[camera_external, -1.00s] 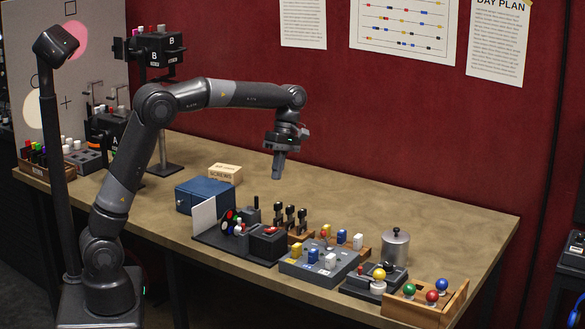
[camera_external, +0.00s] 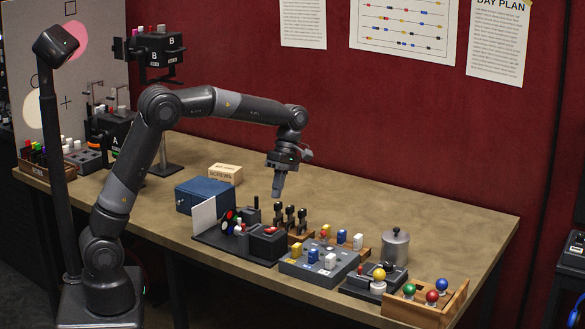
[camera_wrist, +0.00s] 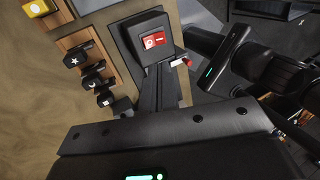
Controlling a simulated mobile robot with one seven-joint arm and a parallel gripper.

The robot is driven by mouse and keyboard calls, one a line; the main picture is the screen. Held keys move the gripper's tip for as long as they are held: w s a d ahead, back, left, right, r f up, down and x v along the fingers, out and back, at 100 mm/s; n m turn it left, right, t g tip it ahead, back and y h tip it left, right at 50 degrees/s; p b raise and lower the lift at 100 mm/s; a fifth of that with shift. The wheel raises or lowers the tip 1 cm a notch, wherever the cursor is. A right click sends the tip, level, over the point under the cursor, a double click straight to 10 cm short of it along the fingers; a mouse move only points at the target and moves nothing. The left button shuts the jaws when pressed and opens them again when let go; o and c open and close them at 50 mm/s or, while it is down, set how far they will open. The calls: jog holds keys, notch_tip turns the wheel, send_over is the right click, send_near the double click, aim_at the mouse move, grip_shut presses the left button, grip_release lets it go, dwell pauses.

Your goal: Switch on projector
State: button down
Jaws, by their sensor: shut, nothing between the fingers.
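Two black devices that look like projectors stand at the back left. One is marked B (camera_external: 155,50) and sits on a stand; the other is marked A (camera_external: 116,140) and sits lower, partly behind my arm. My gripper (camera_external: 277,194) is shut and empty, in the air above the three upright black switches (camera_external: 290,215). In the wrist view its shut fingers (camera_wrist: 160,95) point toward a black box with a red rocker switch (camera_wrist: 154,40). That box also shows in the external view (camera_external: 268,241). A small red-tipped lever (camera_wrist: 180,62) is beside it.
A grey box with yellow, blue and white knobs (camera_external: 318,266), a metal canister (camera_external: 395,248) and a wooden tray of coloured balls (camera_external: 425,302) stand to the right. A blue box (camera_external: 204,196) and a SCREWS block (camera_external: 225,174) stand behind. The table's back right is clear.

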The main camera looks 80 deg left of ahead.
aim_at(271, 229)
jog(key=x, duration=0.9)
